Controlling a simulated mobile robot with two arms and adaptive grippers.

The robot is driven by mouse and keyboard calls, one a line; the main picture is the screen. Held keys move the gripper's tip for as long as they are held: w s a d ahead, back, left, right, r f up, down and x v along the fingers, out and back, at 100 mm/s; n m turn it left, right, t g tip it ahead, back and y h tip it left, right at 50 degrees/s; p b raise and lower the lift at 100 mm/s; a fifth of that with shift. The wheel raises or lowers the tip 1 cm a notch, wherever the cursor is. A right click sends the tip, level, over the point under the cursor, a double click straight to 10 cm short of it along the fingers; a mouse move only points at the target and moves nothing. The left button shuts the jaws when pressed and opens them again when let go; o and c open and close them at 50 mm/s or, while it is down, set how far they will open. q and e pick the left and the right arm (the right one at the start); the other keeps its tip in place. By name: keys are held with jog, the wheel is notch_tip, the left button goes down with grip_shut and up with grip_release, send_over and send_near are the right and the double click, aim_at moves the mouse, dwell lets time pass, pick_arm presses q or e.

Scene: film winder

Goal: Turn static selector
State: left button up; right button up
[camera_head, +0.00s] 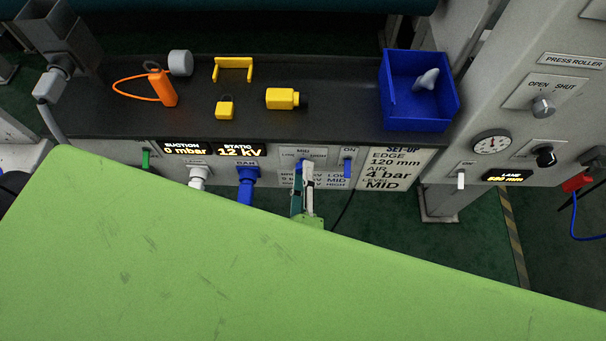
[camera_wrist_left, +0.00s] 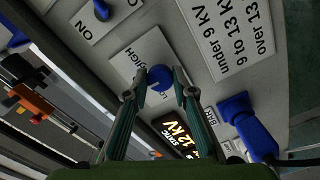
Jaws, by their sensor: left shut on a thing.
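The static selector is a round blue knob (camera_wrist_left: 160,75) on a pale plate, with LOW and HIGH lettering partly visible around it in the wrist view. My left gripper (camera_wrist_left: 161,82) has its two fingertips on opposite sides of this knob and is shut on it. In the head view the left gripper (camera_head: 303,170) reaches the front panel and covers most of the knob; MID stands above it. Which mark the knob points to cannot be told. The static display (camera_head: 239,150) reads 12 kV. The right gripper is not in view.
A card (camera_wrist_left: 230,38) pairs kV ranges with levels; the set-up card (camera_head: 392,169) reads MID. A blue plug (camera_head: 247,181), white plug (camera_head: 198,176) and blue switch (camera_head: 348,167) flank the selector. The shelf above holds a blue bin (camera_head: 390,100) and yellow parts.

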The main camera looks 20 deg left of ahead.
pick_arm(q)
jog(key=shift+w, duration=0.1)
dwell(0.3)
jog(key=o, duration=1.1)
jog(key=v, duration=0.7)
jog(key=shift+s, duration=0.25)
jog(key=shift+d, duration=0.1)
